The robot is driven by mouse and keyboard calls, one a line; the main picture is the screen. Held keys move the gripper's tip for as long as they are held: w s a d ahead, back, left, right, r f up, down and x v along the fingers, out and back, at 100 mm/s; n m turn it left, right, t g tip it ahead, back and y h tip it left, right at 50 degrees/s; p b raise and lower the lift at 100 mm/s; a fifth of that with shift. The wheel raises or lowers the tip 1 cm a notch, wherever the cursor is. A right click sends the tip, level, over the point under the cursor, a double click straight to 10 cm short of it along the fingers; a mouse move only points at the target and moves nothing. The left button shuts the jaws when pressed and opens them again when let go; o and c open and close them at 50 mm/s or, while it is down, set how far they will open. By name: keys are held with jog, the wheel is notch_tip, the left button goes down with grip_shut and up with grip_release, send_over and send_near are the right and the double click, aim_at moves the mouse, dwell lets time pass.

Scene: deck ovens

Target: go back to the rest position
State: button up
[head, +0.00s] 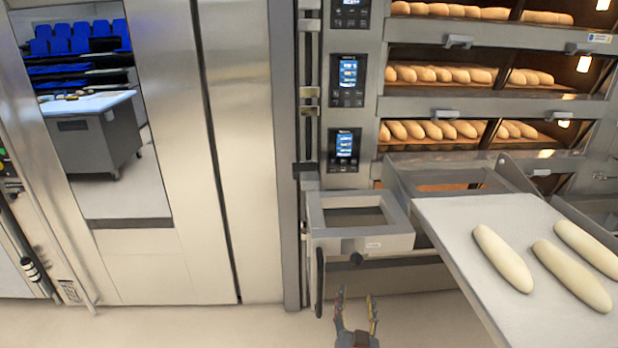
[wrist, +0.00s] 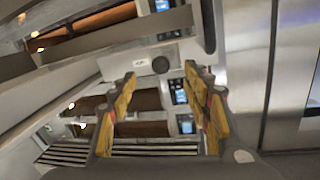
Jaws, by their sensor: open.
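My gripper (head: 357,312) shows at the bottom middle of the head view, with its fingers apart and nothing between them. It is in front of the lower part of the deck oven, to the left of the loading board. In the wrist view my gripper (wrist: 165,100) also shows open and empty, its two yellow-padded fingers spread. Behind the fingers the wrist view shows the oven front tilted, with a round dark knob (wrist: 161,65) near the top middle. No fingertip visibly touches anything.
A pale loading board (head: 470,235) with three unbaked loaves (head: 503,258) juts out at the right. A metal frame (head: 385,243) with a dark knob sticks out from the oven left of it. Lit oven decks (head: 440,90) hold bread. Steel panels (head: 240,150) stand left; floor below them is clear.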

jog(key=s+a+f+n+g+y, duration=0.1)
jog(key=a+f+g+y, duration=0.1)
jog(key=f, duration=0.3)
jog(key=s+a+f+n+g+y, duration=0.1)
jog(key=s+a+f+g, duration=0.1)
jog(key=f, duration=0.3)
jog(key=s+a+n+g+y, duration=0.2)
jog(key=s+a+g, duration=0.2)
jog(key=s+g, duration=0.3)
jog(key=s+d+r, duration=0.3)
jog(key=s+r, duration=0.2)
jog(key=r, duration=0.3)
jog(key=s+d+r+h+p, duration=0.1)
jog(key=s+d+r, duration=0.3)
jog(key=r, duration=0.4)
jog(key=s+d+r, duration=0.4)
jog(key=s+r, duration=0.3)
jog(key=r, duration=0.1)
jog(key=shift+r+h+p, duration=0.3)
jog(key=shift+a, duration=0.1)
jog(key=shift+c, duration=1.1)
